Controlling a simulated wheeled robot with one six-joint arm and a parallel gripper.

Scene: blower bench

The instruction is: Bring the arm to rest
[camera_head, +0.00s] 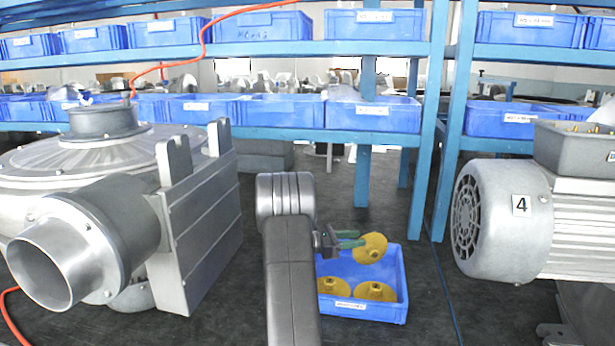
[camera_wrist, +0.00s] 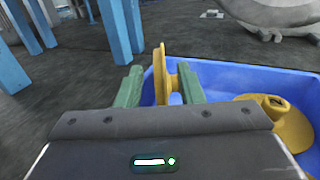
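My gripper (camera_head: 350,239) is above the back left part of a small blue box (camera_head: 364,313). A yellow round part (camera_head: 374,247) with a hub stands on edge between its green fingers. It appears held in the air, above the parts in the box. In the wrist view the part (camera_wrist: 162,72) is edge-on between the fingers (camera_wrist: 160,88), with its hub towards the right finger. A narrow gap shows beside the left finger, so contact there is unclear. My arm reaches forward, bent, from the bottom middle of the head view.
Two more yellow parts (camera_head: 335,287) (camera_head: 376,291) lie in the box. A large grey blower (camera_head: 200,225) stands at the left and a grey motor (camera_head: 505,220) at the right. A blue rack (camera_head: 430,150) with blue bins is behind. Dark floor shows between them.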

